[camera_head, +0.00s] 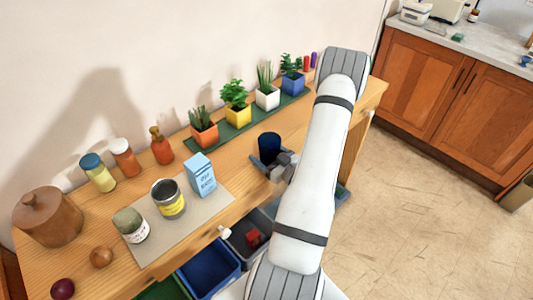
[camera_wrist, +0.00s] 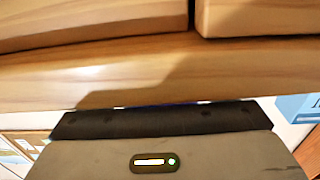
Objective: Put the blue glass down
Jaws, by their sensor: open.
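The blue glass (camera_head: 269,147), a dark blue tumbler, stands upright on the wooden counter (camera_head: 240,158), just in front of the green mat. My gripper (camera_head: 268,163) is at the glass's near side, low by the counter, its jaws open with the glass between or just ahead of the fingers; contact cannot be told. In the wrist view my gripper's dark body fills the bottom, and only a thin blue sliver (camera_wrist: 160,104) shows past its edge. The glass's base is partly hidden by the fingers.
Several potted plants stand on the green mat (camera_head: 201,146) behind. A blue carton (camera_head: 200,176), a yellow-labelled can (camera_head: 168,199) and a jar (camera_head: 131,224) stand on a grey mat to the left. Bins (camera_head: 209,272) sit below the counter's front edge.

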